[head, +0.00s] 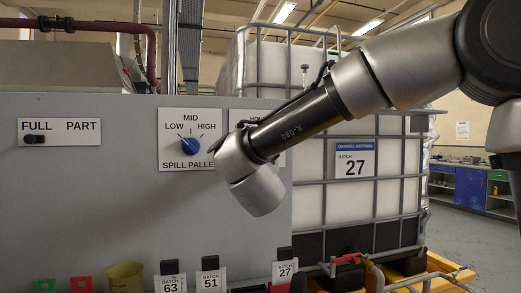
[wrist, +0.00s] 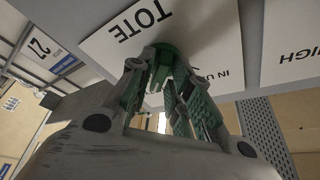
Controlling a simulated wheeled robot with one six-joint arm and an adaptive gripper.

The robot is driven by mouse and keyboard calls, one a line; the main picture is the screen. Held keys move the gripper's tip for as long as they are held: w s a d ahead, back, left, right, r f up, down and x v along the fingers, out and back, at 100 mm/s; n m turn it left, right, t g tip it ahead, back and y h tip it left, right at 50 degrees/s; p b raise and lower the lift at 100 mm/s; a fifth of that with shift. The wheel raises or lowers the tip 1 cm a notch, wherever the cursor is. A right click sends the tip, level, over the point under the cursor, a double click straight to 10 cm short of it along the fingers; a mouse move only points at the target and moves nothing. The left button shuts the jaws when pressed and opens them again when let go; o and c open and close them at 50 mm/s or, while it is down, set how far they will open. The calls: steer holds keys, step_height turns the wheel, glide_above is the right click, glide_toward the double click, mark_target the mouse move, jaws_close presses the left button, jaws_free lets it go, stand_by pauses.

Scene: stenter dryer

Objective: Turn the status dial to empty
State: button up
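The status dial's plate (wrist: 122,42) fills the top of the wrist view, upside down, with "TOTE" and part of "IN U..." readable. A dark green rounded shape (wrist: 172,47), apparently the dial, shows at my fingertips, mostly hidden by them. Its pointer direction cannot be seen. My gripper (wrist: 166,68) has its two green-padded fingers reaching to the plate, on either side of that shape. Whether they press on it is not clear.
The blue spill pallet dial (head: 190,147) with LOW, MID and HIGH sits on the grey panel left of my arm. A FULL/PART slider (head: 35,139) is farther left. A caged white tote (head: 355,200) marked 27 stands right.

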steer(key=shift+o, duration=0.6)
steer(key=v, duration=1.2)
